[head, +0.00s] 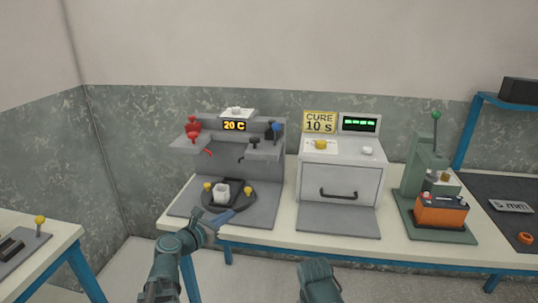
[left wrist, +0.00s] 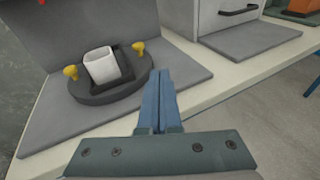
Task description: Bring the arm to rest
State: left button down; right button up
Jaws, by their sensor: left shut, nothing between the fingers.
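My left arm comes in from the lower left of the head view. Its gripper (head: 222,219) is over the front edge of the grey machine base, just in front of the round dark fixture (head: 240,204). In the left wrist view the two blue fingers (left wrist: 158,100) are together with nothing between them. The white square cup (left wrist: 101,65) stands in the fixture, left of the fingertips and apart from them. My right arm (head: 318,283) shows only as a link at the bottom of the head view; its gripper is not in view.
The machine with the 20 C display (head: 234,126) stands behind the fixture. A cure oven (head: 340,183) is to its right, its door shut. A green press (head: 428,165) with an orange battery (head: 441,212) is further right. A side table (head: 60,236) is at left. Floor shows between the tables.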

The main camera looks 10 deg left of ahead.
pick_arm(q)
jog(key=s+d+f+m+g+h, duration=0.1)
jog(key=s+d+f+m+g, duration=0.35)
jog(key=d+m, duration=0.35)
jog(key=s+d+f+m+g, duration=0.4)
jog(key=d+f+m, duration=0.2)
jog(key=d+m, duration=0.2)
jog(key=s+f+m+g+y, duration=0.7)
jog(key=s+m, duration=0.5)
jog(key=m, duration=0.5)
notch_tip(320, 180, up, 17)
jog(key=m+y+p, duration=0.1)
jog(key=p, duration=1.6)
jog(key=shift+s+t+y, duration=0.3)
jog(key=shift+s+t, duration=0.15)
